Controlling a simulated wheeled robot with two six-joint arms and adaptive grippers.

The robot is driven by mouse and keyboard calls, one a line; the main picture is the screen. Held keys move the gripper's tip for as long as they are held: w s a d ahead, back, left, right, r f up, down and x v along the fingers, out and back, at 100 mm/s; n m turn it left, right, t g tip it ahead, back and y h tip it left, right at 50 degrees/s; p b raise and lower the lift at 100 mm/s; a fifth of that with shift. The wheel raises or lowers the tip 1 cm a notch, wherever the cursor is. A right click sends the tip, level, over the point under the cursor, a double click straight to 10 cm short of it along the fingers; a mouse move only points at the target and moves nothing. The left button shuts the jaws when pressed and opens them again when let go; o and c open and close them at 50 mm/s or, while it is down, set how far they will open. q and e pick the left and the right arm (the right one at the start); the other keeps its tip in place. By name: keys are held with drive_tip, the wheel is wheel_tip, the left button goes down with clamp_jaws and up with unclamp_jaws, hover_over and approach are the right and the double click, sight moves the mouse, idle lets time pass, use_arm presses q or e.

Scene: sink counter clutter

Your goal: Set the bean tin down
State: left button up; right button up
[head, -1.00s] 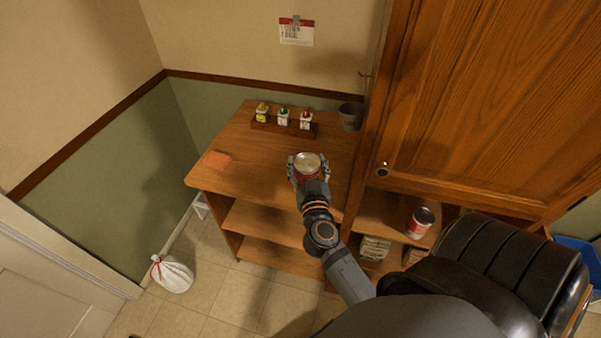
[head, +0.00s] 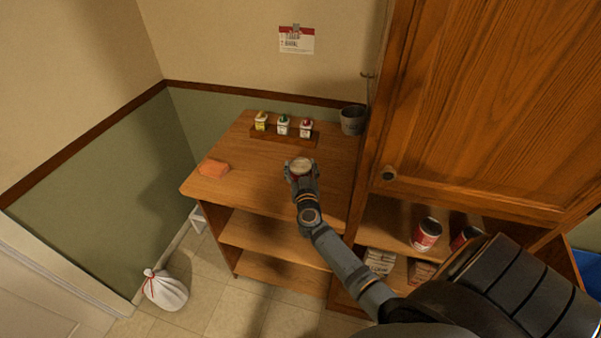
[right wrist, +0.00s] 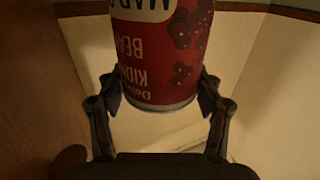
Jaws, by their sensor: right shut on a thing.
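The bean tin (head: 301,166) has a pale metal lid and is held over the wooden counter top (head: 240,155), near its middle. In the right wrist view the tin (right wrist: 158,50) shows a red label with kidney bean lettering, upside down in that picture. My right gripper (head: 301,173) is shut on it, with a finger on each side of the tin in the right wrist view (right wrist: 160,100). Whether the tin's base touches the counter cannot be told, as my gripper hides it. My left gripper is not in view.
A rack with several small bottles (head: 283,126) stands at the back, with a dark cup (head: 352,120) at back right. An orange sponge (head: 213,169) lies at left. A tall wooden cabinet (head: 480,100) bounds the right; its lower shelf holds tins (head: 427,235). The front left counter is clear.

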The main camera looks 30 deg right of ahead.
drive_tip(key=shift+w+f, duration=0.1)
drive_tip(key=shift+f, duration=0.3)
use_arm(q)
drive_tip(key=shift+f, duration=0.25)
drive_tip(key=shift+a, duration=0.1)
use_arm(e)
drive_tip(key=o, duration=1.8)
drive_tip(key=shift+f, duration=0.1)
drive_tip(key=shift+c, duration=0.2)
drive_tip(key=shift+s+a, duration=0.1)
drive_tip(key=shift+s, duration=0.15)
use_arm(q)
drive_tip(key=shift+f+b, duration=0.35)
use_arm(e)
drive_tip(key=v, duration=1.1)
drive_tip(key=shift+s+a, duration=0.2)
drive_tip(key=shift+s, duration=0.1)
